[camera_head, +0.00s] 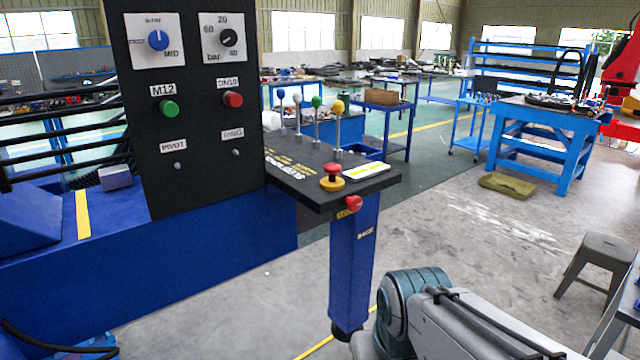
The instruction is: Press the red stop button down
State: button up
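A red mushroom-shaped button (332,171) on a yellow round base stands on top of the dark control shelf (300,178), near its front right corner. A second red knob (354,203) sits on the front edge of the same shelf, just below. A flat red button (233,99) is on the upright black panel (190,130) at the left, beside a green one (169,108). I cannot tell from the view which one the task calls the stop button. My arm shows at the bottom right, below and right of the shelf. My gripper is not in view.
Levers with blue, white, green and yellow knobs (338,107) rise from the shelf behind the mushroom button. A blue post (354,265) stands beneath the shelf. Open concrete floor (460,240) lies to the right, with a grey stool (597,262) and a blue workbench (545,130).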

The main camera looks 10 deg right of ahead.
aim_at(332, 169)
jog(key=z, duration=1.25)
jog(key=i, duration=3.05)
jog(key=u, duration=3.55)
